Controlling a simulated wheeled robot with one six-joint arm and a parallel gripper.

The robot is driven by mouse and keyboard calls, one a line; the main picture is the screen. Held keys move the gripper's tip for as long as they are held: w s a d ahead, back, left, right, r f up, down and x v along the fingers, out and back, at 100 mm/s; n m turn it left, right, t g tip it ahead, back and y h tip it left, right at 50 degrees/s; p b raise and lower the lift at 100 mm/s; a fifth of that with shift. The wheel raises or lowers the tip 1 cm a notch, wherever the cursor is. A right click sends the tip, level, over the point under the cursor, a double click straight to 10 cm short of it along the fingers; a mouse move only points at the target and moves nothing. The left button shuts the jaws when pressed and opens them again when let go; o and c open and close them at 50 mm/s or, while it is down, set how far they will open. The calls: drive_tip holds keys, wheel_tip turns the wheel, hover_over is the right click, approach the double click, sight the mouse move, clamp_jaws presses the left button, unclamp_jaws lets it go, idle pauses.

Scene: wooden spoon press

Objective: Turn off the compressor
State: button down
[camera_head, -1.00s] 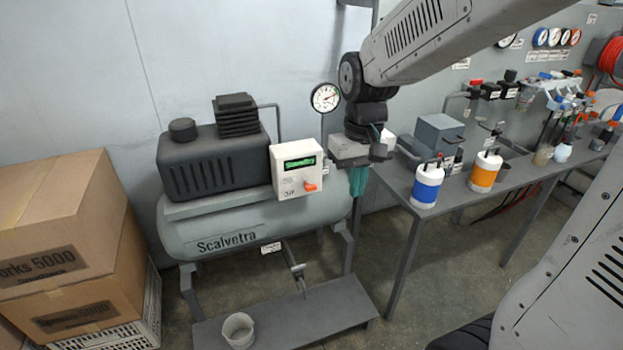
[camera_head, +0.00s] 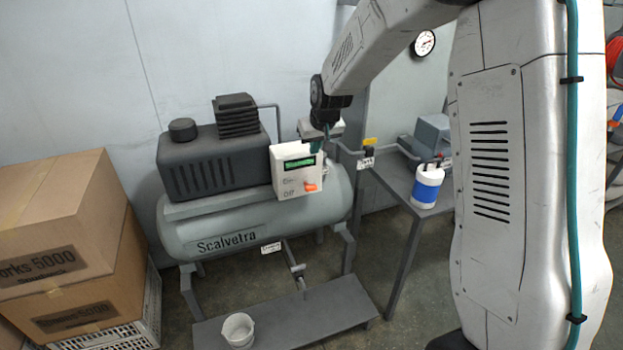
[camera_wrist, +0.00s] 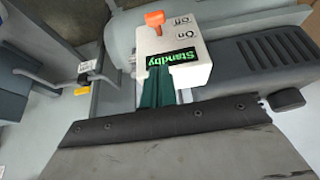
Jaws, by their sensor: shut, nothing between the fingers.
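The compressor (camera_head: 215,236) is a grey tank marked Scalvetra with a black motor on top. Its white control box (camera_head: 285,182) has a green display reading Standby, On and Off labels and an orange switch (camera_head: 310,186). In the wrist view the box (camera_wrist: 199,65), its display (camera_wrist: 171,58) and the orange switch (camera_wrist: 154,19) also show. My gripper (camera_head: 319,147) has teal fingers, which are shut and empty near the box's upper right edge. In the wrist view the fingers (camera_wrist: 156,88) point toward the display side of the box; contact cannot be told.
A gauge (camera_head: 423,44) is on the wall. A metal table (camera_head: 398,184) with a blue-banded bottle (camera_head: 427,186) stands right of the compressor. Cardboard boxes (camera_head: 60,215) are stacked at left. A white bucket (camera_head: 238,330) sits on the low platform (camera_head: 290,318).

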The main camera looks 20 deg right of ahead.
hover_over(310, 185)
wheel_tip(310, 185, down, 9)
drive_tip(key=shift+s+r, duration=0.15)
drive_tip(key=f, duration=0.3)
drive_tip(key=shift+s+f, duration=0.15)
drive_tip(key=shift+s, duration=0.2)
drive_tip(key=shift+s+f, duration=0.15)
drive_tip(key=shift+f, duration=0.25)
drive_tip(key=shift+s+f, duration=0.1)
